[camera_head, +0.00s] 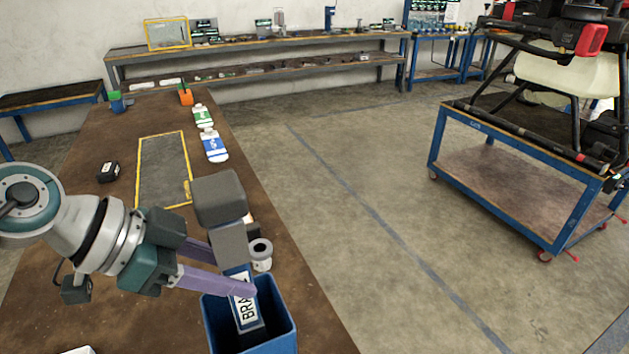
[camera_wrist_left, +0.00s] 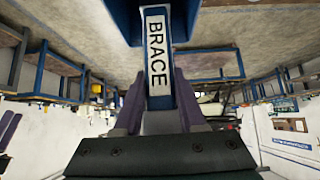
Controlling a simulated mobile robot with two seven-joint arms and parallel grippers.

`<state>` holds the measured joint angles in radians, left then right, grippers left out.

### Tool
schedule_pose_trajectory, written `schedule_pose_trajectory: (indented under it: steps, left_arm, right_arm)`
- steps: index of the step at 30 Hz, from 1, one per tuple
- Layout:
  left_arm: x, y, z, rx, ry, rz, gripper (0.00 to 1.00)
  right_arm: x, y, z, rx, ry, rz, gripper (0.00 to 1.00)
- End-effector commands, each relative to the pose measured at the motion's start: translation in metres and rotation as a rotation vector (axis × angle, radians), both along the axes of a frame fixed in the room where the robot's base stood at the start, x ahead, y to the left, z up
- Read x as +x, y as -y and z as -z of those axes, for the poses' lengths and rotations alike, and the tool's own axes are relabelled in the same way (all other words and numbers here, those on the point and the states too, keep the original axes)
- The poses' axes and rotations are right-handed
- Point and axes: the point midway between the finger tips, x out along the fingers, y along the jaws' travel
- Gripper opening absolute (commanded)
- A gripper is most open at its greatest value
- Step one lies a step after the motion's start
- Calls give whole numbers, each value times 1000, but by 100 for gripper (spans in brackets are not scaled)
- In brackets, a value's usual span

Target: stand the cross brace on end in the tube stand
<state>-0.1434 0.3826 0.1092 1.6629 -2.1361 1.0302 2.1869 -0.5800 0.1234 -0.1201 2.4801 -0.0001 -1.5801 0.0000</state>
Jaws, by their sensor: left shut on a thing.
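The cross brace (camera_head: 243,306) is a blue bar with a white BRACE label and dark grey blocks at its upper end. It stands nearly upright, slightly tilted, its lower part inside the mouth of the blue open-topped tube stand (camera_head: 284,328). My left gripper (camera_head: 236,272) is shut on the brace, purple fingers on either side of it just above the stand. In the left wrist view the brace label (camera_wrist_left: 158,50) lies between the fingers, with the blue stand (camera_wrist_left: 191,18) beyond. The brace's bottom end is hidden inside the stand. My right gripper is not in view.
A grey-white ring-shaped part (camera_head: 261,258) sits right behind the stand. A yellow-framed mat (camera_head: 163,165), a small black box (camera_head: 108,171) and blue and green labelled pieces (camera_head: 214,146) lie farther back on the brown table (camera_head: 80,235).

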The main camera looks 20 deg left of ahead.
Motion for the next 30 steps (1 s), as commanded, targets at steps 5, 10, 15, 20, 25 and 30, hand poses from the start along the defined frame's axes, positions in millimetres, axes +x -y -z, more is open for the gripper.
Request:
schedule_pose_trajectory:
  steps: [5, 10, 15, 20, 25, 30]
  left_arm:
    - [1, 0, 1, -1, 3, -1, 0]
    - [1, 0, 0, -1, 3, -1, 0]
    - [1, 0, 1, -1, 2, -1, 59]
    - [0, 0, 1, -2, 1, -1, 75]
    - [0, 0, 2, 0, -2, 0, 75]
    - [-5, -4, -5, 1, -1, -1, 75]
  right_arm:
    - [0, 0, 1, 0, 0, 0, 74]
    - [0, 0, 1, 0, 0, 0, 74]
    - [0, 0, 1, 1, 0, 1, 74]
    - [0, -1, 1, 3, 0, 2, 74]
    - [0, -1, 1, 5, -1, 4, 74]
    - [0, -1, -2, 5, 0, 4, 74]
